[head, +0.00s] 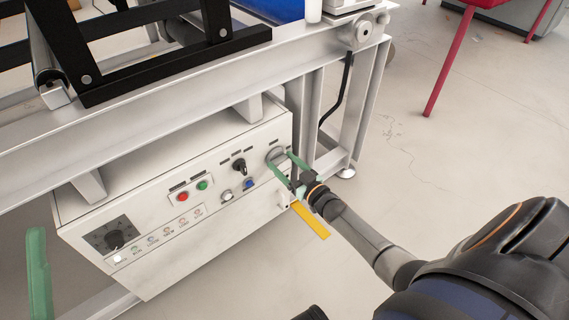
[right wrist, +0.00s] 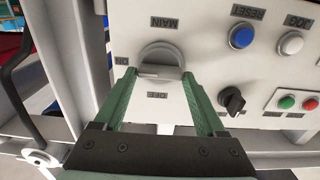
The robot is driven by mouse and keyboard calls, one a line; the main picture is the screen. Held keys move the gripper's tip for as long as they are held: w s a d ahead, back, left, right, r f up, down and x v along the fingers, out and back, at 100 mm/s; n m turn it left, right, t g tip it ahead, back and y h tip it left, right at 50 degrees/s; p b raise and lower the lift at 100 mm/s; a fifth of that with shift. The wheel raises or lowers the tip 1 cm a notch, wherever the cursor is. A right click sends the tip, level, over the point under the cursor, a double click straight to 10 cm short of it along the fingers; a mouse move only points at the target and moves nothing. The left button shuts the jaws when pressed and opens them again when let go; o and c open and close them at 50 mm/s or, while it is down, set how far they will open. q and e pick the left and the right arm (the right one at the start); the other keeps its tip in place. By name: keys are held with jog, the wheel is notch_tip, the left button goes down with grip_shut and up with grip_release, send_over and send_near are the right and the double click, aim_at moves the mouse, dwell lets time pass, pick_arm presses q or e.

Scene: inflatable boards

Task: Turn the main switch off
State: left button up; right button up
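The main switch (head: 275,154) is a round grey rotary knob at the right end of the white control panel (head: 150,262). In the right wrist view the knob (right wrist: 160,60) appears upside down, with MAIN above, ON at left and OFF below; its handle bar lies roughly level, towards the ON side. My right gripper (head: 286,162) has its green fingers apart, one on each side of the knob; in the right wrist view the gripper (right wrist: 160,76) shows narrow gaps, and contact is unclear. One green finger of my left gripper (head: 38,275) shows at the lower left.
A blue button (right wrist: 241,36), a white button (right wrist: 291,43), a black selector (right wrist: 232,100), and green (right wrist: 286,102) and red buttons sit beside the switch. A grey frame beam (head: 180,105) runs above the panel. A yellow strip (head: 310,220) juts out below.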

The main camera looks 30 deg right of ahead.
jog(key=c, duration=0.9)
jog(key=shift+n, duration=0.3)
jog(key=n, duration=0.3)
jog(key=shift+a+n, duration=0.1)
jog(key=shift+n, duration=0.2)
jog(key=n, duration=0.4)
jog(key=shift+f+n+b, duration=0.15)
jog(key=shift+n+b, duration=0.15)
jog(key=shift+b, duration=0.1)
jog(key=n+b, duration=0.1)
jog(key=n, duration=0.3)
jog(key=shift+a+f, duration=0.1)
jog(key=n+b, duration=0.1)
jog(key=n, duration=0.4)
jog(key=shift+f, duration=0.1)
jog(key=shift+n+b, duration=0.3)
jog(key=o, duration=1.4)
